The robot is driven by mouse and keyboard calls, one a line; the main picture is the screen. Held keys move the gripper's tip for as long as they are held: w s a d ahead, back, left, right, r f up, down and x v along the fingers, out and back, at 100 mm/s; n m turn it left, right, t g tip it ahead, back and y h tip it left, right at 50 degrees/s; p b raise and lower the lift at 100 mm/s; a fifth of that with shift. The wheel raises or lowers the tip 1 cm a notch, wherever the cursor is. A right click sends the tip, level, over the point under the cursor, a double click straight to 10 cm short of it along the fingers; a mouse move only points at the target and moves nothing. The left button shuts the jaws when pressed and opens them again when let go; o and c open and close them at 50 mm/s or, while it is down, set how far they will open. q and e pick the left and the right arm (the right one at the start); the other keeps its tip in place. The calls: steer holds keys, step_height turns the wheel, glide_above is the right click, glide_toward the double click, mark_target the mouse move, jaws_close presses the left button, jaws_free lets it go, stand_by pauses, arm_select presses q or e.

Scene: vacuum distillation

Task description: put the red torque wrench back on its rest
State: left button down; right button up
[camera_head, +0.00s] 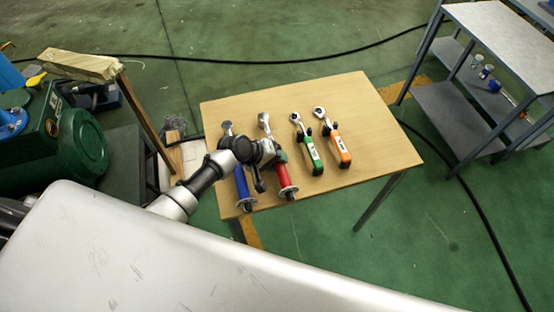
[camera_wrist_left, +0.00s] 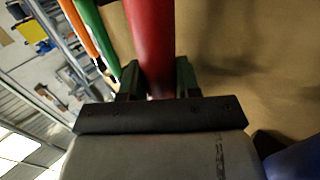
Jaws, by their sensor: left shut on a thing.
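The red torque wrench (camera_head: 285,180) is at the front left part of the wooden table in the head view, its silver head pointing to the back. My left gripper (camera_head: 277,158) is over its middle and shut on it. In the left wrist view, the red handle (camera_wrist_left: 150,45) runs between the two fingers of the left gripper (camera_wrist_left: 157,78). The gripper and wrist hide part of the wrench, and I cannot tell whether it touches its rest or is slightly lifted. The rest itself is not clearly visible. My right gripper is not in view.
A blue wrench (camera_head: 243,187) lies close left of the red one. Green (camera_head: 312,153) and orange (camera_head: 339,148) wrenches lie to the right. The wooden table (camera_head: 385,145) is bare at its right side. A grey shelf unit (camera_head: 458,115) stands beyond.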

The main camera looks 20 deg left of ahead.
arm_select(q)
steer(key=c, duration=0.7)
jaws_free()
steer(key=shift+s+f, duration=0.15)
steer(key=shift+s, duration=0.05)
steer(key=v, duration=1.1)
steer(key=shift+w+d, duration=0.1)
steer(key=shift+w, duration=0.1)
